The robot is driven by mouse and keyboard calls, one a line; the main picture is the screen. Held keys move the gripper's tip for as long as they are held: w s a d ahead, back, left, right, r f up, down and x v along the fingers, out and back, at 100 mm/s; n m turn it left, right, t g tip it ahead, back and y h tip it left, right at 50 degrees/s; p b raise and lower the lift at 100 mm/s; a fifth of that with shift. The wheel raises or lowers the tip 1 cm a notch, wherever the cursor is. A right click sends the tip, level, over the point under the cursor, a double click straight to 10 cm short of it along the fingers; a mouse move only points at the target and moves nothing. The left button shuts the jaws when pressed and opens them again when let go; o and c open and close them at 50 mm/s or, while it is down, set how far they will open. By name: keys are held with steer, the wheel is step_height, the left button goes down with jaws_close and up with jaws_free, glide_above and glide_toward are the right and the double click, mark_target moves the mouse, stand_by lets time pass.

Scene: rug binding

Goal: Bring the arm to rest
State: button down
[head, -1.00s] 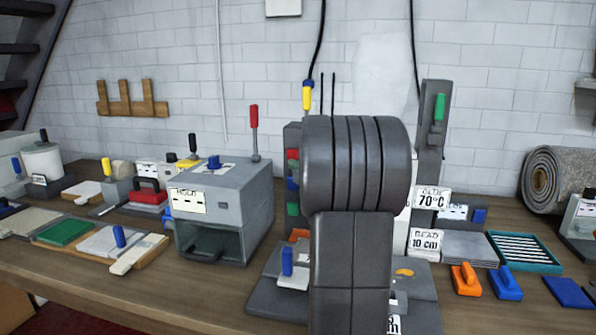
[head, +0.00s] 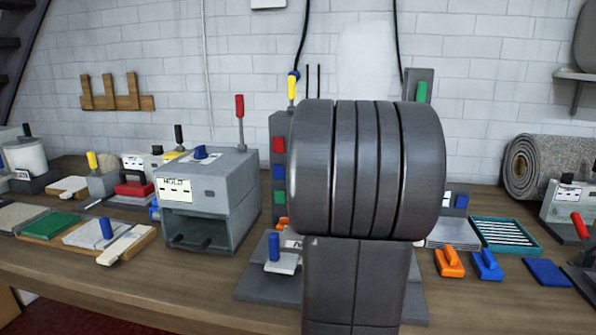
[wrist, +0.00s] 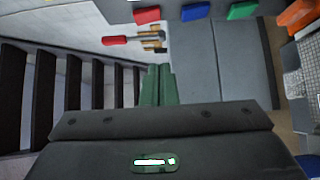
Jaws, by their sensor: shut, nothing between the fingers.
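My gripper shows in the wrist view as two green fingers (wrist: 157,85), close together and shut with nothing between them. In the head view my dark grey arm stands in front of the bench, right of centre, with its thick rounded joint raised. It hides the gripper there, along with much of the machine behind it. That grey machine (head: 278,130) has red, blue and green blocks on its column. Those blocks also show along the top of the wrist view, with the machine's grey side (wrist: 243,60) below them.
A grey box-shaped machine (head: 230,185) with an open front stands left of my arm. A green pad (head: 50,225) lies further left. Right of the arm are an orange-handled tool (head: 449,262), a blue-handled tool (head: 486,265), a teal tray (head: 506,236) and a rolled rug (head: 550,165).

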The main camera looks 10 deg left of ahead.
mark_target(279, 153)
steer(key=shift+m, duration=0.3)
steer(key=p+x, duration=0.1)
steer(key=x, duration=0.2)
steer(key=r+p+x, duration=0.1)
steer(key=p+x, duration=0.1)
steer(key=x, duration=0.1)
steer(key=r+p+x, duration=0.1)
steer(key=x, duration=0.3)
steer(key=shift+w+p, duration=0.1)
steer(key=shift+p, duration=0.2)
